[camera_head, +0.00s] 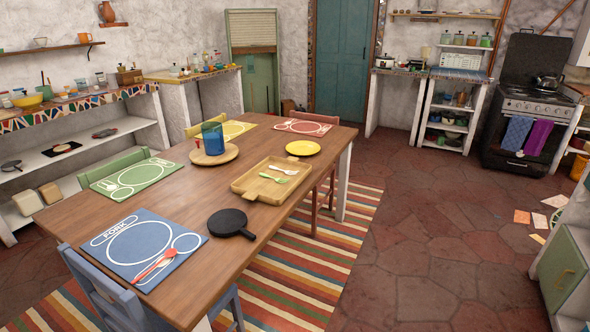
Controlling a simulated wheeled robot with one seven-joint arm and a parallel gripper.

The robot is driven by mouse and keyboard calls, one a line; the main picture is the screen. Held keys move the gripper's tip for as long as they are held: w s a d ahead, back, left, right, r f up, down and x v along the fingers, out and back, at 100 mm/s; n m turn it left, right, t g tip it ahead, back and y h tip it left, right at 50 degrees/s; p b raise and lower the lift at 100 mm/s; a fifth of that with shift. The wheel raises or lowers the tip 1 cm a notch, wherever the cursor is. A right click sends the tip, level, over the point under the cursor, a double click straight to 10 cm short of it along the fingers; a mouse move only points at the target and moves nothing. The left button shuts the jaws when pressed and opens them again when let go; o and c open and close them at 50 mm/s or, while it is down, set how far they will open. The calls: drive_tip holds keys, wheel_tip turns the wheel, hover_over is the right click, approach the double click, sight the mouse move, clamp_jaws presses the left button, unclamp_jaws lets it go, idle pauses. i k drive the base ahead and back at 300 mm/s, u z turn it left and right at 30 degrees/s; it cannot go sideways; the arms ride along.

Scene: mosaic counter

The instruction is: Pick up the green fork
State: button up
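A small green utensil (274,177) lies on the wooden serving tray (247,187) on the long wooden table. It looks like the green fork, but its tines are too small to make out. A white utensil (284,170) lies just behind it on the same tray, apart from it. My gripper is not in view.
A black round pan or board (230,222) lies in front of the tray, a yellow plate (303,148) behind it. A blue cup (213,138) stands on a round board to the left. A red utensil (157,264) lies on the blue placemat (130,271). Floor (420,240) right of the table is open.

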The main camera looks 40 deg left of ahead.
sight(261, 175)
drive_tip(key=u, duration=0.4)
drive_tip(key=i, duration=1)
drive_tip(key=u, duration=1.15)
drive_tip(key=i, duration=0.6)
drive_tip(key=u, duration=0.4)
